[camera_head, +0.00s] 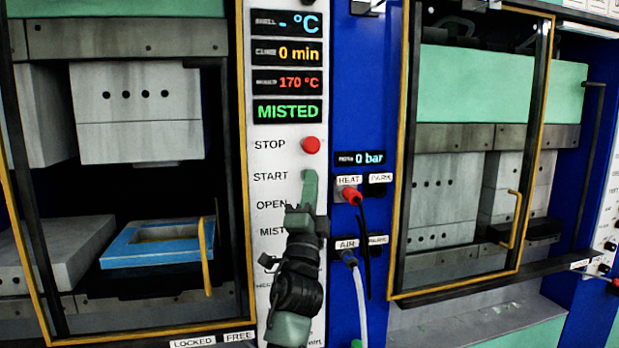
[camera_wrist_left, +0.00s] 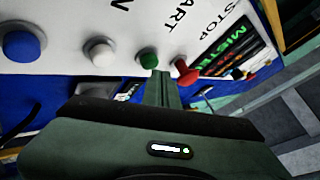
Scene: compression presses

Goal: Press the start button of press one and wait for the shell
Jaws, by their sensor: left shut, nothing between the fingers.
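The press at left has a white control panel (camera_head: 262,225) with displays reading a dash for °C, 0 min, 170 °C and MISTED. A blue frame (camera_head: 150,258) lies on its lower platen, below a raised grey block (camera_head: 138,110). My left gripper (camera_head: 309,180) is shut and empty, its fingertips at the START row, hiding that button in the head view. In the left wrist view the green START button (camera_wrist_left: 148,58) shows just beyond the shut fingertips (camera_wrist_left: 162,76); I cannot tell if they touch. My right gripper is not in view.
The red STOP button (camera_head: 310,145) is just above my fingertips. A white button (camera_wrist_left: 100,52) and a blue button (camera_wrist_left: 22,45) lie on the other side. A yellow door handle (camera_head: 206,255) juts out left of my arm. Hoses (camera_head: 355,285) hang at right, beside a second press (camera_head: 480,160).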

